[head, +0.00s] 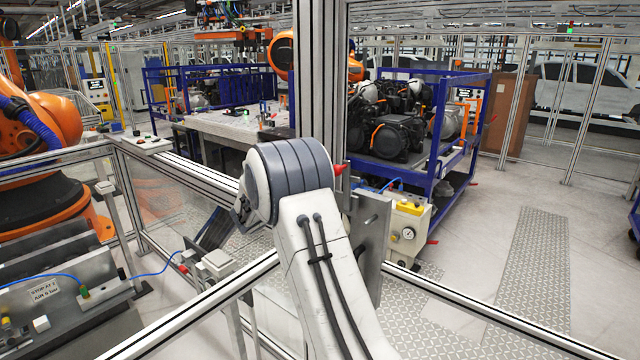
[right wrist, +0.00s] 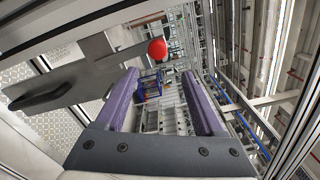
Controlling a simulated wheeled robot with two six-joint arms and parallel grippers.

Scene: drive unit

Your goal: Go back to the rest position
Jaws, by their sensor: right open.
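My right arm (head: 290,185) rises from the bottom of the head view, and its grey, ringed joint covers part of the aluminium post. The right gripper itself is hidden or cannot be made out there. In the right wrist view my right gripper (right wrist: 159,85) is open, its two purple-lined fingers apart with nothing between them. A red knob (right wrist: 157,50) and a grey metal plate (right wrist: 80,72) show just beyond and left of the fingers. I cannot tell whether the gripper touches them. My left gripper is not in view.
A thick aluminium post (head: 318,70) stands directly behind my arm. Fence rails (head: 480,318) run across the front. A pressure gauge unit (head: 408,232) is right of the arm. Blue racks (head: 440,130) stand behind, and an orange robot (head: 45,150) is at left. Open floor (head: 590,250) lies right.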

